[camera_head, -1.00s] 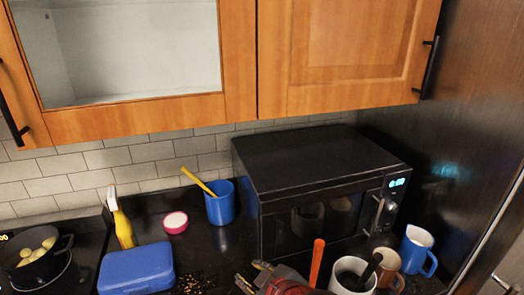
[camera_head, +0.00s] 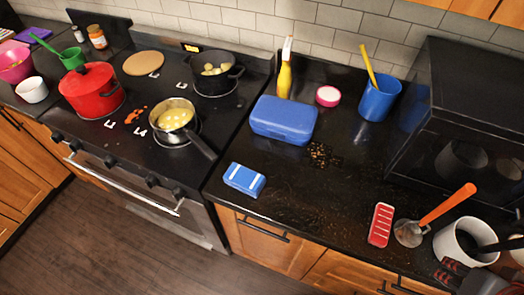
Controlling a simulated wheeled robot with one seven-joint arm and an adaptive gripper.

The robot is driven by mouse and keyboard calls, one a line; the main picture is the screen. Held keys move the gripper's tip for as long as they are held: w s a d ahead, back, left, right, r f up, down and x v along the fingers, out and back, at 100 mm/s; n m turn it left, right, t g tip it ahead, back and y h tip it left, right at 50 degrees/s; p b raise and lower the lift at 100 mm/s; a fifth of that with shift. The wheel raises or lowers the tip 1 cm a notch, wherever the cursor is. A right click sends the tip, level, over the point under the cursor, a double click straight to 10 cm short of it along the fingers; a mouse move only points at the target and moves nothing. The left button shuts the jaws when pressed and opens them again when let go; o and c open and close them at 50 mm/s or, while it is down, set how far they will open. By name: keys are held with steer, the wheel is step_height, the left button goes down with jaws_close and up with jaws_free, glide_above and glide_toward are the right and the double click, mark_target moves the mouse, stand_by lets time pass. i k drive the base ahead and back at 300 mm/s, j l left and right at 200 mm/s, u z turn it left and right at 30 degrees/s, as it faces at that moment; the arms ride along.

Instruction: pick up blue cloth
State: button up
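The blue cloth (camera_head: 245,180) looks like a small folded blue bundle with white stripes. It lies flat on the dark counter near the front edge, just right of the stove. My gripper (camera_head: 447,271) shows only in part at the bottom right corner, below the white mug. It is well to the right of the cloth and apart from it. The frame edge cuts it off, so I cannot tell whether its fingers are open or shut.
A blue lunch box (camera_head: 284,120) stands behind the cloth, with crumbs (camera_head: 321,155) beside it. A pan handle (camera_head: 202,146) points towards the cloth.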

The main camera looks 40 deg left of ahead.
mark_target(250, 182)
steer(key=u, duration=2.05)
steer(key=i+j+z, duration=0.1)
steer(key=j, duration=0.2)
steer(key=i+j, duration=0.2)
steer(key=j, duration=0.15)
steer(key=i+j+z, duration=0.15)
steer(key=j, duration=0.15)
steer(key=i+j+z, duration=0.1)
steer(key=j, duration=0.25)
steer(key=i+j, duration=0.15)
steer(key=j, duration=0.2)
steer(key=i+z, duration=0.05)
